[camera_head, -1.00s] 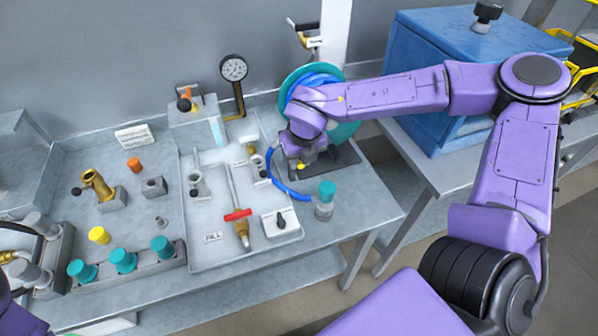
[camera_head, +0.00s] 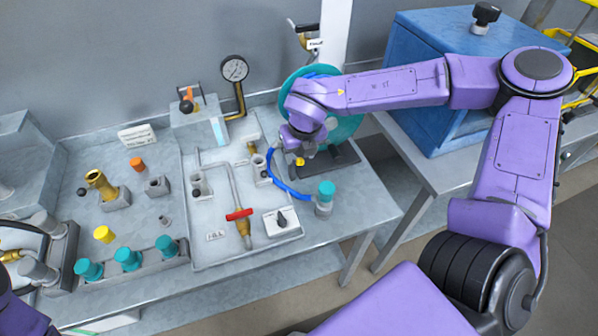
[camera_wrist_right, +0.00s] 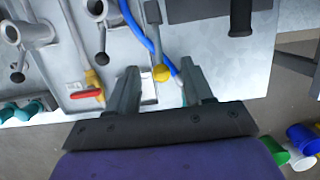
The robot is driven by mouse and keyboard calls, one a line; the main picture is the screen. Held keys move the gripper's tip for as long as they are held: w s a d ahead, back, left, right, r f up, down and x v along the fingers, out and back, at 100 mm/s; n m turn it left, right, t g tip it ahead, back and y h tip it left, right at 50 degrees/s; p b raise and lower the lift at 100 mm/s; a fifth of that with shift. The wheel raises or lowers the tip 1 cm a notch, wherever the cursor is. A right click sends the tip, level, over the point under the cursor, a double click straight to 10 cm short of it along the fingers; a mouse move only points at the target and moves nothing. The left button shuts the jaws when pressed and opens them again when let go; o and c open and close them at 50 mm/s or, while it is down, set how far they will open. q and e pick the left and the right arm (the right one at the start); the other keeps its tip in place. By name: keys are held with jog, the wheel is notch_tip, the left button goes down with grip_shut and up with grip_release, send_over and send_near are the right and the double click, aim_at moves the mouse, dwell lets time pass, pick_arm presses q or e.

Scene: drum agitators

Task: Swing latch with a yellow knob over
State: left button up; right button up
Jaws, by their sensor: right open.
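The latch's yellow knob (camera_head: 300,161) shows just below my right gripper (camera_head: 301,151) in the head view, beside the blue hose. In the right wrist view the yellow knob (camera_wrist_right: 161,73) sits at the end of a grey latch arm (camera_wrist_right: 152,20). My right gripper (camera_wrist_right: 159,77) is open, and the knob appears between its two fingertips, with a gap on each side. I cannot tell whether the fingers are level with the knob or still above it. The latch's pivot is hidden behind my wrist in the head view. My left gripper is out of view.
A blue hose (camera_head: 283,184) curves close by the knob. A teal-capped bottle (camera_head: 325,197) stands to the front right. A tray holds a red-handled valve (camera_head: 239,214) and a black-knobbed switch box (camera_head: 283,222). A teal reel (camera_head: 345,126) and blue cabinet (camera_head: 430,100) stand behind my arm.

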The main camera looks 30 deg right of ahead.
jog(key=p+v, duration=0.2)
jog(key=v, duration=0.1)
jog(key=shift+r, duration=0.3)
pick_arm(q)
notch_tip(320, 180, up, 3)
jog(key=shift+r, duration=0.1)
pick_arm(e)
jog(key=v, duration=0.4)
jog(key=shift+s, duration=0.15)
